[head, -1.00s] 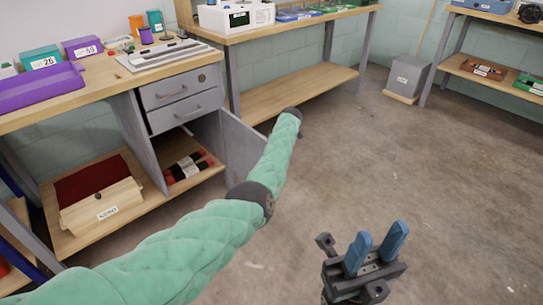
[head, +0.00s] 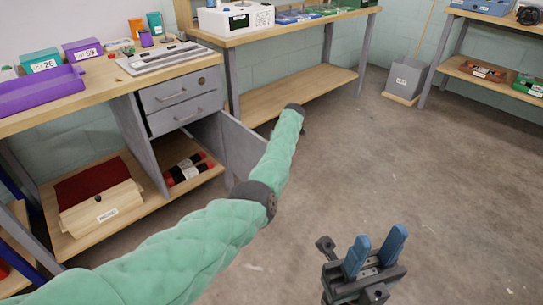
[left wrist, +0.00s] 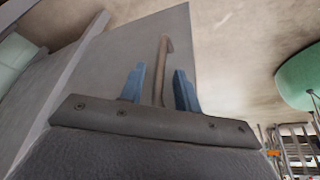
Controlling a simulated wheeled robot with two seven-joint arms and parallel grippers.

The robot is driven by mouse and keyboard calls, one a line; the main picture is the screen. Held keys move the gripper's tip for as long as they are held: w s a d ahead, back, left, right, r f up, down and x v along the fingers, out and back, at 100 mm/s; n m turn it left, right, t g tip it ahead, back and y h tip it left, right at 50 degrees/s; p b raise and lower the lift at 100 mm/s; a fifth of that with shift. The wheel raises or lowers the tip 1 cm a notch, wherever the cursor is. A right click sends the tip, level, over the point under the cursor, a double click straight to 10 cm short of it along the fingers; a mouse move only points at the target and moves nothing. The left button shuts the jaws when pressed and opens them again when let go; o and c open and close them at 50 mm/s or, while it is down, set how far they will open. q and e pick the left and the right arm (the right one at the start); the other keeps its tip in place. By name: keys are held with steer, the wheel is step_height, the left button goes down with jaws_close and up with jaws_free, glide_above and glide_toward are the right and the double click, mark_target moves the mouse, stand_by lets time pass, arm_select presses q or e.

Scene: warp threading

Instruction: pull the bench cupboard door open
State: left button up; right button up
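The grey cupboard door (head: 240,146) stands open at the right end of the bench, swung out from the cupboard beneath two drawers. My left arm crosses in front of it and hides part of it. In the head view my left gripper is hidden behind the arm's end. In the left wrist view the door panel (left wrist: 105,65) has a brownish bar handle (left wrist: 163,62). The blue fingers of my left gripper (left wrist: 159,92) are apart on either side of this handle, with gaps visible. My right gripper (head: 376,252) is open and empty over the floor.
Black and red rolls (head: 188,168) lie inside the cupboard. A wooden box (head: 102,208) sits on the low shelf to the left. A second bench (head: 300,30) stands behind the door. The concrete floor (head: 430,170) at right is clear.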

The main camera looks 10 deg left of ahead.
arm_select(q)
steer(key=v, duration=0.4)
steer(key=shift+d+r+p, duration=0.1)
steer(key=shift+r+p, duration=0.2)
